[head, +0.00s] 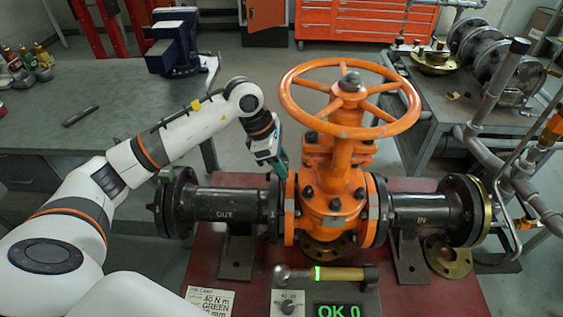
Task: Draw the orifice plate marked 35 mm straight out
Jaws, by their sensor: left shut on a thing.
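The orange gate valve (337,185) stands upright between the black OUT pipe (226,205) on the left and the IN pipe (415,206) on the right. My left gripper (279,164) reaches down to the top of the flange joint between the OUT pipe and the valve. It is shut on what appears to be the orifice plate's upper edge or tab there; the jaws hide most of it. No 35 mm mark is readable. Brass rings lie under the valve (327,248) and below the IN pipe's end (448,258). My right gripper is out of view.
The orange handwheel (350,99) overhangs close to my left gripper's right. A torque wrench (326,274), a green "OK 0" display (338,310) and a handwritten card (210,299) are in front. Grey pipework (495,90) crowds the right. Open space lies above the OUT pipe.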

